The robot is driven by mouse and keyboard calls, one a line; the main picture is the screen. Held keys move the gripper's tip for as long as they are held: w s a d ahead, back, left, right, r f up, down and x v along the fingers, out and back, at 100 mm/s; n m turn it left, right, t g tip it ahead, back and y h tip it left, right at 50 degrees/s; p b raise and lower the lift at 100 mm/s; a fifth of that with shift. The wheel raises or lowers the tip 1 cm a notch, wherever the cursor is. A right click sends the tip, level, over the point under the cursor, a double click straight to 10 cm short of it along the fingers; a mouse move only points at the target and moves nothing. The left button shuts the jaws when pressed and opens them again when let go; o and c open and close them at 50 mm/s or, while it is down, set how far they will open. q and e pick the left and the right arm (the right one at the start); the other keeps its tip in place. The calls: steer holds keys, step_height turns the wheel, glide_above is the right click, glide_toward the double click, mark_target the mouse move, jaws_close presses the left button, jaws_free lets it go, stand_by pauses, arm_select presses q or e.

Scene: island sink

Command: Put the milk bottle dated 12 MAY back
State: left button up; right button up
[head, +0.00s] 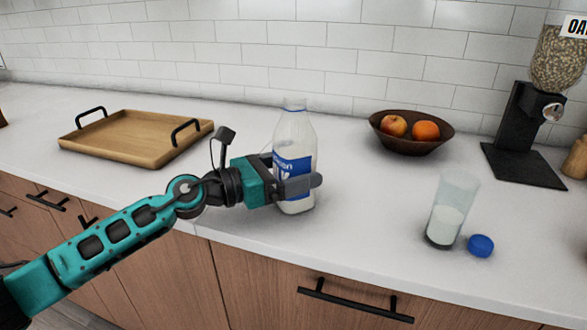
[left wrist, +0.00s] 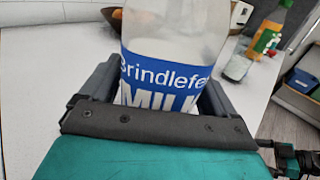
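A clear milk bottle (head: 295,135) with a blue and white label stands upright on the white counter, its open top without a cap. My left gripper (head: 298,186) has one finger in front of the bottle and one behind, low on its body. In the left wrist view the bottle (left wrist: 165,35) fills the space between the fingers, which look shut on it. The label reads "Brindlefe..." and "MILK"; no date is readable. A blue cap (head: 481,246) lies on the counter beside a glass (head: 447,215) partly filled with milk.
A wooden tray (head: 135,138) with black handles lies empty at the left. A brown fruit bowl (head: 411,143) and a black grain dispenser (head: 522,135) stand towards the back right. An orange bottle (left wrist: 268,32) shows in the left wrist view. Counter around the milk bottle is clear.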

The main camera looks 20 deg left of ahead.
mark_target(277, 174)
arm_select(q)
steer(key=shift+o, duration=0.8)
arm_select(e)
steer(key=shift+r, duration=0.1)
arm_select(q)
steer(key=shift+r, duration=0.25)
steer(key=v, duration=0.2)
steer(key=b+v, duration=0.1)
steer(key=v, duration=0.1)
steer(key=shift+f, duration=0.35)
steer(key=b+v, duration=0.2)
steer(key=v, duration=0.4)
steer(key=shift+r, duration=0.2)
steer(key=shift+b+v, duration=0.35)
steer(key=shift+v, duration=0.5)
steer(key=shift+s+a+r, duration=0.1)
steer(key=shift+s+r, duration=0.05)
arm_select(e)
steer(key=shift+w+a+f, duration=0.15)
steer(key=shift+a+f, duration=0.2)
steer(key=shift+f, duration=0.15)
steer(key=shift+w+a+f, duration=0.15)
steer(key=shift+a+f, duration=0.15)
steer(key=shift+f, duration=0.2)
steer(key=shift+d+f, duration=0.1)
